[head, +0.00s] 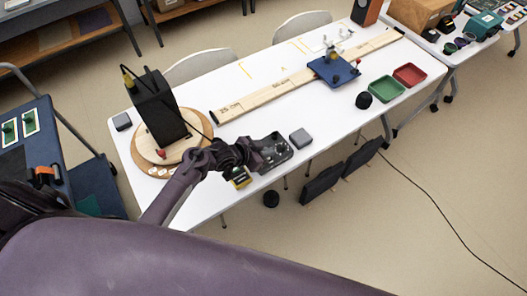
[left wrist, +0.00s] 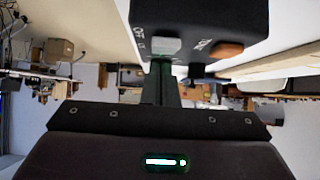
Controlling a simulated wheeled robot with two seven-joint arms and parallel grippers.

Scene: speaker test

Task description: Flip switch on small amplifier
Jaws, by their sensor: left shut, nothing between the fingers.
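The small amplifier (head: 277,151) is a dark grey box on the white table, right of my left gripper (head: 257,151) in the head view. In the left wrist view the amplifier (left wrist: 200,14) fills the top, with pale lettering, a light grey switch (left wrist: 165,46) and an orange-brown part (left wrist: 226,49). My left gripper (left wrist: 164,72) is shut and empty. Its fingertips are at the light grey switch and overlap its lower edge in the picture; I cannot tell whether they touch. My right gripper is not in view.
A black speaker (head: 158,109) stands on a round wooden board (head: 146,158) to the left. A grey block (head: 301,138) lies right of the amplifier. A long wooden ruler (head: 265,100) and a blue platform (head: 330,72) lie behind. Green (head: 386,88) and red (head: 410,74) trays are farther right.

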